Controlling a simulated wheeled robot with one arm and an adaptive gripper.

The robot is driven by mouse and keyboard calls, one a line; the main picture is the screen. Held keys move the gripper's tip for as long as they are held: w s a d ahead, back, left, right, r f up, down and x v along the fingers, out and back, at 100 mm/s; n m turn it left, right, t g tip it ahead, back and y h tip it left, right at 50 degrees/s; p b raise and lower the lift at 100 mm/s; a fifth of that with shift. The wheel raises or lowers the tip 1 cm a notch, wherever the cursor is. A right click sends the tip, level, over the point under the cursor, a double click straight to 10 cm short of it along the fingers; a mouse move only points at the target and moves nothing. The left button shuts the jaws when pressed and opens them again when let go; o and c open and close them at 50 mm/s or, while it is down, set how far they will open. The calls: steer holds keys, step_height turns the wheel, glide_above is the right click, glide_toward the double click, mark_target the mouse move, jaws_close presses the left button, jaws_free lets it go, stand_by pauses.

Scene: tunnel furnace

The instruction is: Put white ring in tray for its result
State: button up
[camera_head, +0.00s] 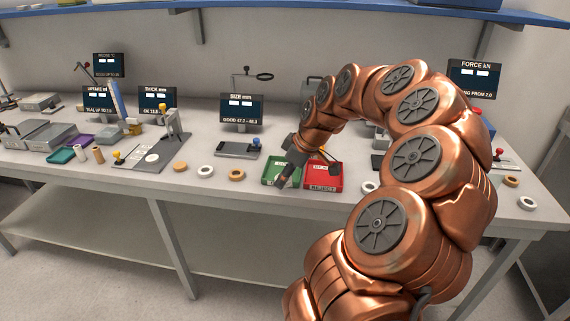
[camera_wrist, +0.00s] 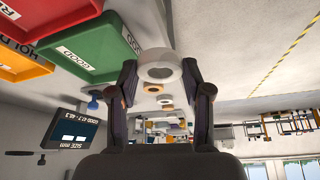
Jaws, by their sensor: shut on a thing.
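My gripper (camera_head: 284,180) hangs over the green tray (camera_head: 268,181) in the head view. In the wrist view my gripper (camera_wrist: 160,72) is shut on a white ring (camera_wrist: 159,55), held between its two fingertips. I cannot make out the held ring in the head view. The green tray (camera_wrist: 98,70), labelled GOOD, lies to the left of the ring in the upside-down wrist view. A yellow tray (camera_wrist: 20,66), labelled HOLD, shows at the wrist view's left edge.
The size display (camera_head: 240,108) reads GOOD 47.7 - 48.3, its value boxes unreadable. A white ring (camera_head: 200,174) and an orange ring (camera_head: 231,178) lie left of the trays. Another white ring (camera_head: 364,189) lies right of the red tray. Gauges and displays line the back.

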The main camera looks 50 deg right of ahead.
steer(key=w+d, duration=0.2)
steer(key=w+d+p, duration=0.1)
steer(key=w+d, duration=0.1)
steer(key=w+d+f+p, duration=0.1)
steer(key=w+d, duration=0.2)
stand_by(0.3)
steer(key=shift+w+f+p, duration=0.1)
steer(key=shift+f+p, duration=0.6)
steer(key=shift+f, duration=0.65)
steer(key=shift+d+f, duration=0.1)
steer(key=shift+f, duration=0.3)
steer(key=shift+f, duration=0.2)
steer(key=o, duration=1.2)
steer(key=shift+r, duration=0.1)
steer(key=b+v, duration=0.2)
steer(key=v, duration=1)
steer(key=shift+r, duration=0.15)
